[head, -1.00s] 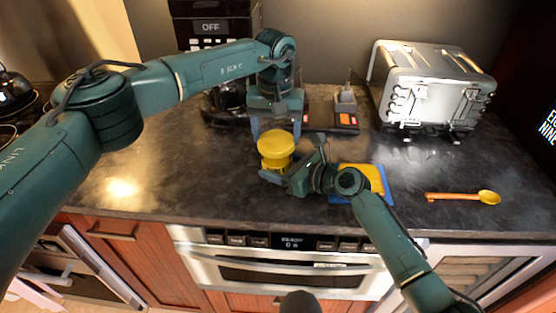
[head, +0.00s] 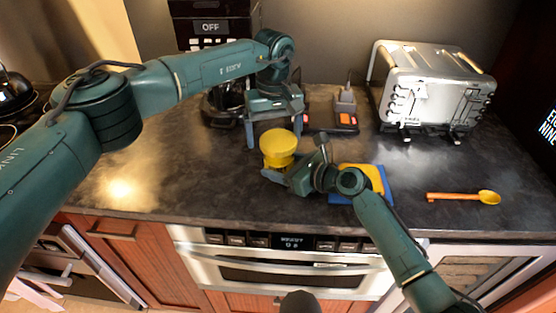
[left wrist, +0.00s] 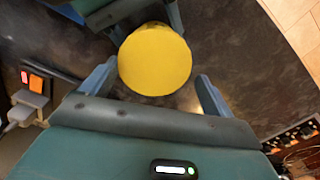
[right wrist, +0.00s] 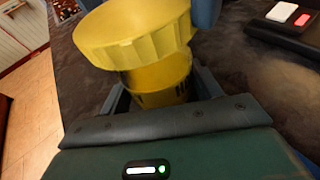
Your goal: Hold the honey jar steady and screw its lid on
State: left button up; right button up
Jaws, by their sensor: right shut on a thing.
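The honey jar (right wrist: 160,78) is yellow and stands upright on the dark counter, its body mostly hidden in the head view. Its wide, ridged yellow lid (head: 278,142) sits on top; I cannot tell how tightly it is seated. The lid's round top fills the middle of the left wrist view (left wrist: 155,60). My right gripper (head: 284,174) is shut on the jar body, low and from the right. My left gripper (head: 274,138) points down over the lid, open, with its fingers on either side and gaps beside the lid.
A silver toaster (head: 432,88) stands at the back right. A yellow sponge-like block on a blue piece (head: 388,184) lies right of the jar, behind my right arm. A yellow-headed spoon (head: 462,197) lies farther right. A dark scale-like device (head: 332,118) stands behind. The counter left of the jar is clear.

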pick_arm(q)
jog(key=n, duration=1.4)
jog(key=c, duration=0.9)
jog(key=m, duration=0.9)
jog(key=shift+s+d, duration=0.15)
jog(key=shift+d, duration=0.1)
jog(key=o, duration=0.7)
jog(key=shift+o, duration=1)
jog(key=shift+a, duration=0.1)
